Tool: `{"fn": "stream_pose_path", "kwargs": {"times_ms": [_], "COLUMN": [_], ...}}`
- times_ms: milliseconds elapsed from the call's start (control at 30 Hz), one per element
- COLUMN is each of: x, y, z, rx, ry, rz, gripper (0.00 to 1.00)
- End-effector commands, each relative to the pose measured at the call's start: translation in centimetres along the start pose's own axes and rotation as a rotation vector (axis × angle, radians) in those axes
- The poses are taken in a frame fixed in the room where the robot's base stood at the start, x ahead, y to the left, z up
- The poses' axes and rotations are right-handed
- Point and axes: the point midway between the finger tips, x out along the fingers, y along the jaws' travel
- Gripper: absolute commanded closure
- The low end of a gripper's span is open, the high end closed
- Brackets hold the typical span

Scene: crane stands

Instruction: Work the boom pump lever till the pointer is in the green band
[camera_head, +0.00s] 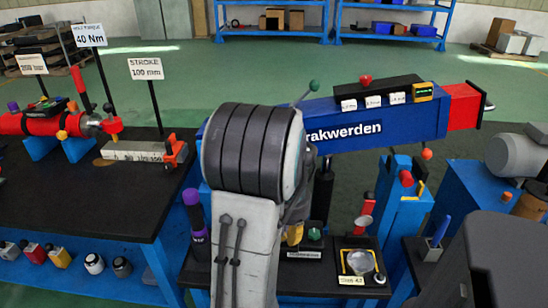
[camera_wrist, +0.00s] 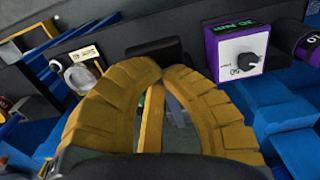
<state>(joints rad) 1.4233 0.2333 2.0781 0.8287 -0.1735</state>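The blue crane boom (camera_head: 400,125) with a red end block runs across the right half of the head view. A thin lever with a green ball knob (camera_head: 314,86) rises behind my arm; I cannot tell whether it is the boom pump lever. A small yellow-framed indicator (camera_head: 424,92) with a green strip sits on top of the boom; its pointer is too small to read. My gripper (camera_wrist: 164,73) has its yellow fingertips together in the wrist view, with nothing visibly held. In the head view only a yellow bit (camera_head: 295,235) shows below my arm.
A purple box with a dial (camera_wrist: 235,52) and a black tray with a round pale dish (camera_wrist: 80,76) lie beyond my fingers. A red-topped blue post (camera_head: 402,195) stands right of my arm. The black bench (camera_head: 100,205) at left carries a red cylinder (camera_head: 45,123).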

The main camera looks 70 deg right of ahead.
Motion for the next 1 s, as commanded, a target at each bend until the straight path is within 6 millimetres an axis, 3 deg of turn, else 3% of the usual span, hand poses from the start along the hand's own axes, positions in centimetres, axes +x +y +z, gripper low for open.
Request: {"fn": "stream_pose_path", "kwargs": {"times_ms": [500, 1000], "x": [-4.7, -4.8], "y": [0.0, 0.0], "z": [0.1, 0.1], "rx": [0.000, 0.000], "ry": [-0.003, -0.002], "rz": [-0.001, 0.000], "gripper": [1.00, 1.00]}}
